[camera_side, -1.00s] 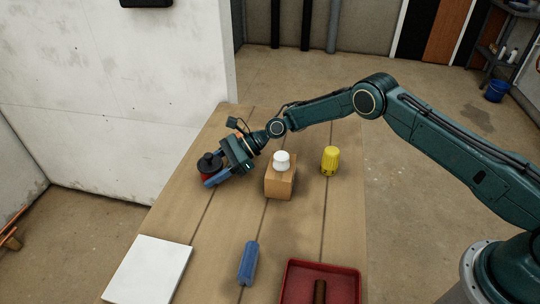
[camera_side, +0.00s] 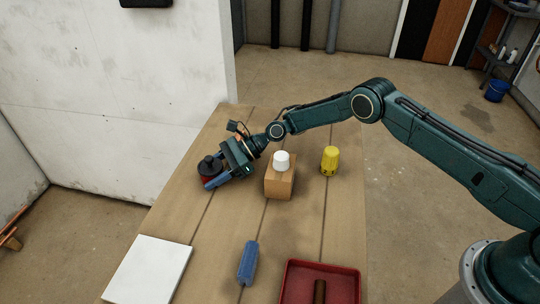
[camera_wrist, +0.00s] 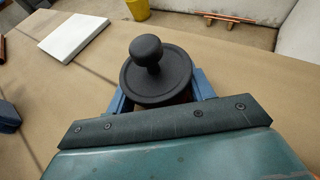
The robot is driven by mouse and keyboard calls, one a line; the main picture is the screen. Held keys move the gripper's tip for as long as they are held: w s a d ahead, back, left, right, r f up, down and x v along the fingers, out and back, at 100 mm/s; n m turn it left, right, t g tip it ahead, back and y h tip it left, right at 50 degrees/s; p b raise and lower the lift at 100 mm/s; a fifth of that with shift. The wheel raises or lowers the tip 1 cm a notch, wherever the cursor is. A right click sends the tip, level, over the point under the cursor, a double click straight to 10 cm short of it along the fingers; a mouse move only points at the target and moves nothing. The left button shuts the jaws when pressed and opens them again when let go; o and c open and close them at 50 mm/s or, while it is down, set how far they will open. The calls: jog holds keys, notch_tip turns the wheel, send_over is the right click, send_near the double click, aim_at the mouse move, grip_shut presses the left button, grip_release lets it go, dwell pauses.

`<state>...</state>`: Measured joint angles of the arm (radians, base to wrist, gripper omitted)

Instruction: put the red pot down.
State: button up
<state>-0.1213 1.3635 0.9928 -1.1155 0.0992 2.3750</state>
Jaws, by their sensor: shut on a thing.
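The red pot (camera_side: 206,180) has a black lid with a round knob and is near the table's left edge in the side view. In the wrist view its black lid (camera_wrist: 158,75) and knob fill the middle, and its red side is mostly hidden below. My gripper (camera_side: 214,178) is shut on the pot, with blue fingers on either side of it. The gripper (camera_wrist: 160,92) also shows in the wrist view. The pot looks upright and low over the tabletop. I cannot tell whether its base touches the wood.
A tan block (camera_side: 280,184) with a white piece (camera_side: 281,160) on top stands right of the gripper. A yellow container (camera_side: 330,160) is further right. A white board (camera_side: 148,270), a blue object (camera_side: 248,263) and a red tray (camera_side: 345,293) lie nearer the camera. Bare wood lies between.

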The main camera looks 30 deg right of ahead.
jog(key=shift+f, duration=0.35)
jog(key=shift+s+f, duration=0.1)
jog(key=shift+f, duration=0.05)
jog(key=o, duration=1.2)
jog(key=shift+d+f, duration=0.1)
jog(key=shift+o, duration=0.7)
jog(key=shift+f, duration=0.1)
jog(key=shift+d, duration=0.15)
jog(key=shift+v, duration=0.8)
jog(key=shift+a+r+v, duration=0.1)
jog(key=shift+r+v, duration=0.1)
jog(key=shift+v, duration=0.85)
jog(key=shift+a+r+v, duration=0.1)
jog(key=shift+r+v, duration=0.1)
jog(key=shift+v, duration=0.85)
jog(key=shift+a+r+v, duration=0.1)
jog(key=shift+r+v, duration=0.1)
jog(key=shift+v, duration=0.85)
jog(key=shift+d, duration=0.1)
jog(key=shift+r, duration=0.1)
